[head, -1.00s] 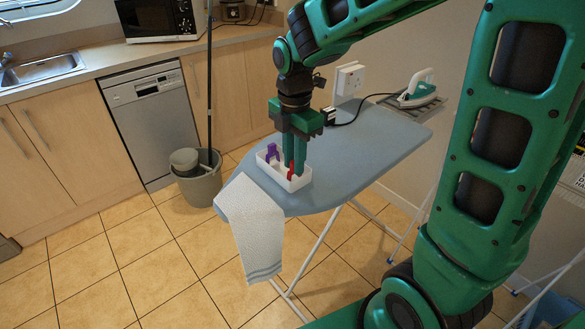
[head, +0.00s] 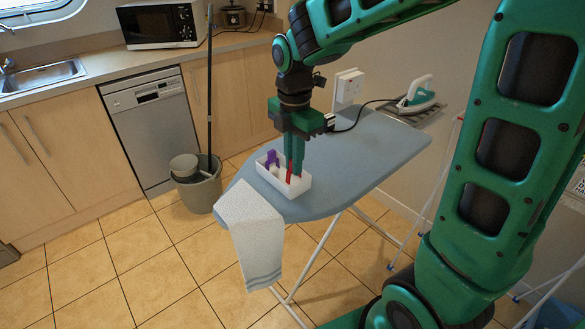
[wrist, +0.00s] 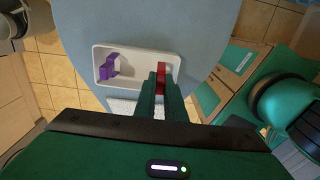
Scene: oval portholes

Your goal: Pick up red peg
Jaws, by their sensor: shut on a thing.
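The red peg (head: 289,174) is inside the white tray (head: 266,177) on the ironing board, at the tray's right part. It also shows in the wrist view (wrist: 161,72), partly hidden by my fingers. My gripper (head: 294,172) points down into the tray and is shut on the red peg. In the wrist view my gripper (wrist: 160,90) has its fingertips over the tray's right half. Whether the peg touches the tray floor I cannot tell. A purple piece (head: 272,158) is in the tray's left part, apart from my fingers, and shows in the wrist view (wrist: 108,66).
The ironing board (head: 345,170) bears the tray, a white cloth (head: 255,235) over its front edge, and an iron (head: 418,92) at the far end with a cord. A bucket with a mop (head: 198,190) stands on the floor to the left.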

